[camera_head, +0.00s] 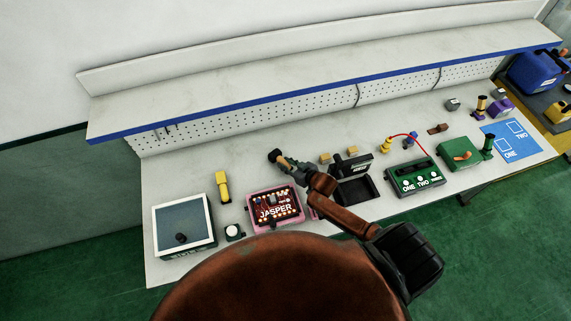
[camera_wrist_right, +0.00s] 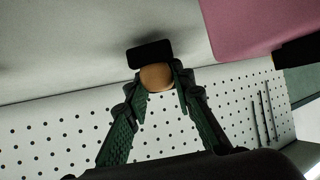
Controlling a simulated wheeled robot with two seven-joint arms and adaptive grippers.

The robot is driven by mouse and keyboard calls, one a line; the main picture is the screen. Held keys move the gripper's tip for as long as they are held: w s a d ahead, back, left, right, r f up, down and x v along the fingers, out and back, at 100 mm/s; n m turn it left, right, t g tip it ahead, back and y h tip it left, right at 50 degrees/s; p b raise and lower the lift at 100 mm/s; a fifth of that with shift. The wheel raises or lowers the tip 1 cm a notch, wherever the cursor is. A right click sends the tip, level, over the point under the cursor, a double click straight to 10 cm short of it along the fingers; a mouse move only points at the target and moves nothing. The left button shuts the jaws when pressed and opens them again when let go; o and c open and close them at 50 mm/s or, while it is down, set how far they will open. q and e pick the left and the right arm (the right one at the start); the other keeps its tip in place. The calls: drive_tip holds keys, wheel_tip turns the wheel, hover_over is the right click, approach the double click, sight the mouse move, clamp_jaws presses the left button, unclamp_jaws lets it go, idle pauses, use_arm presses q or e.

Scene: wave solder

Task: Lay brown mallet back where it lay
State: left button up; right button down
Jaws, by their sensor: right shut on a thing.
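The brown mallet (camera_head: 283,161) is held in my right gripper (camera_head: 291,167) above the bench, behind the pink-framed JASPER board. In the right wrist view, my right gripper's green-padded fingers (camera_wrist_right: 158,88) close around the mallet's tan-brown part (camera_wrist_right: 157,78). A dark block-like part of it sticks out beyond the fingertips. The rest of the mallet is hidden by the gripper. My left gripper is not in view.
The pink-framed board (camera_head: 275,211) and an open black box (camera_head: 354,189) are close by. A yellow item (camera_head: 222,186) stands at the left. A blue-edged shelf (camera_head: 250,105) overhangs the perforated back panel (camera_head: 300,110). Small tan blocks (camera_head: 325,157) sit to the right.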

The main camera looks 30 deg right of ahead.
drive_tip(key=shift+f, duration=0.35)
drive_tip(key=c, duration=1.6)
unclamp_jaws()
drive_tip(key=v, duration=1.2)
